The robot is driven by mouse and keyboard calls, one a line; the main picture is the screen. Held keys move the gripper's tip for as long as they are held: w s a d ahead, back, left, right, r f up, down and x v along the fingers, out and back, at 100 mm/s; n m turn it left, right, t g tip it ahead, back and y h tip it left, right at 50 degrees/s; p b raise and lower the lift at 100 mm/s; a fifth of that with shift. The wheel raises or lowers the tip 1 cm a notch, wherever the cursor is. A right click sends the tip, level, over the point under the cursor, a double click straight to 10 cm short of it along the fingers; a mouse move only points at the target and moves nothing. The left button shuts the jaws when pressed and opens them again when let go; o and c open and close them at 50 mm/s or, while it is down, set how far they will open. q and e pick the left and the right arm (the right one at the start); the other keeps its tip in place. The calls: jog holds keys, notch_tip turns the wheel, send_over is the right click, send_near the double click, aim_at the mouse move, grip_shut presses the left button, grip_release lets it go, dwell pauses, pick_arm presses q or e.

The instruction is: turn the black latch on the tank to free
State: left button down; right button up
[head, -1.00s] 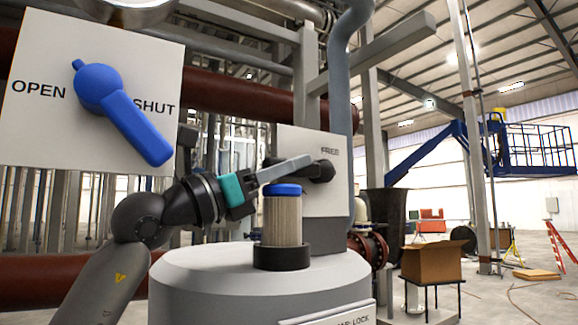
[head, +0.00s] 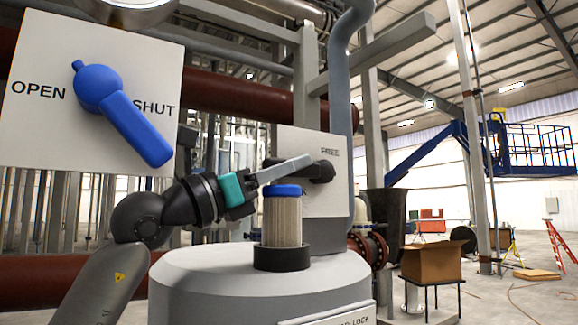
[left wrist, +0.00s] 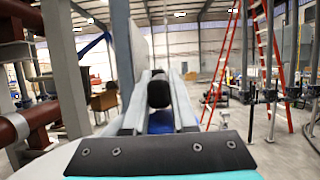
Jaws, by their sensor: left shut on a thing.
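The black latch (head: 322,171) is on a pale panel (head: 312,142) behind the tank top, below and left of the printed word FREE. Its handle points left, roughly level. My left gripper (head: 306,164) comes in from the left with its grey fingers reaching over the latch. In the left wrist view the black latch end (left wrist: 158,92) sits between the two fingers, which are shut on it. The light grey tank (head: 215,285) stands below. A pleated filter with a blue cap (head: 283,190) stands upright in a black ring on it. My right gripper is not in view.
A panel marked OPEN and SHUT (head: 50,125) with a blue lever (head: 135,125) pointing toward SHUT is at upper left. A dark red pipe (head: 230,90) runs behind. A cardboard box (head: 432,263) stands on a small stand at right; open floor lies beyond.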

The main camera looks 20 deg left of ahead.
pick_arm(q)
jog(key=shift+r+g+y+p, duration=0.6)
jog(key=shift+r+g+p, duration=0.15)
jog(key=shift+p, duration=1.15)
jog(key=shift+w+d+r+g+y+p, duration=0.15)
jog(key=shift+g+y+p, duration=0.2)
jog(key=shift+p, duration=0.45)
